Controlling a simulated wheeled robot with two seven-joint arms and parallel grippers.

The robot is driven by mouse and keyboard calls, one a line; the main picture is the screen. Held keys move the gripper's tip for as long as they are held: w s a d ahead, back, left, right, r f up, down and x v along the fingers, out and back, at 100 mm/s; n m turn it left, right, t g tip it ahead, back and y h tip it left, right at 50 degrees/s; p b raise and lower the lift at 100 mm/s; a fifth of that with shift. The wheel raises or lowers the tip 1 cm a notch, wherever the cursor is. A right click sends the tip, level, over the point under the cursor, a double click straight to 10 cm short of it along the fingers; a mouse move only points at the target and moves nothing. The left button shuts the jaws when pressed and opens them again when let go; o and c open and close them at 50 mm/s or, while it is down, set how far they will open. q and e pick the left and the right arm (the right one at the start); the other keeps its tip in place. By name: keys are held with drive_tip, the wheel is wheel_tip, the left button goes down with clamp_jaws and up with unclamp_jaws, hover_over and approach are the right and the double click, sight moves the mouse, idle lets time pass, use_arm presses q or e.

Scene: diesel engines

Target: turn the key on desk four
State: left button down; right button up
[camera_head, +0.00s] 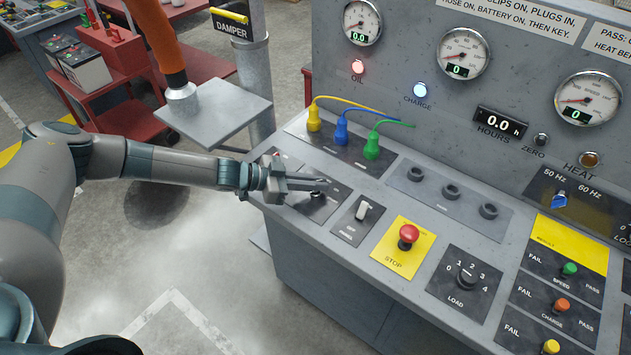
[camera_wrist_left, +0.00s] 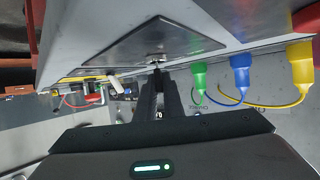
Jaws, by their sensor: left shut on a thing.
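My left gripper (camera_head: 318,182) reaches in from the left over the left end of the grey sloped desk (camera_head: 275,218). Its fingers are closed at the key (camera_head: 316,195), on a dark square plate left of the white switch. The key is small and mostly hidden by the fingers. In the left wrist view the fingers (camera_wrist_left: 158,72) meet a small metal piece on the dark plate (camera_wrist_left: 150,45). My right gripper is not in view.
Behind the plate stand yellow (camera_head: 314,120), blue (camera_head: 341,132) and green (camera_head: 372,147) plugs with cables. To the right are the white switch (camera_head: 362,210), red stop button (camera_head: 408,236) and load dial (camera_head: 467,275). The oil lamp (camera_head: 358,67) glows red and the charge lamp (camera_head: 420,90) bluish white. A damper post (camera_head: 255,80) stands behind.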

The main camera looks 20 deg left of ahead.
use_arm(q)
drive_tip(key=shift+r, duration=0.1)
idle(0.3)
drive_tip(key=c, duration=1.9)
unclamp_jaws()
drive_tip(key=shift+o, duration=0.2)
drive_tip(key=shift+v, duration=0.85)
drive_tip(key=b+v, duration=0.2)
drive_tip(key=v, duration=1.3)
drive_tip(key=shift+a+b, duration=0.3)
drive_tip(key=shift+a, duration=0.1)
drive_tip(key=shift+a, duration=0.1)
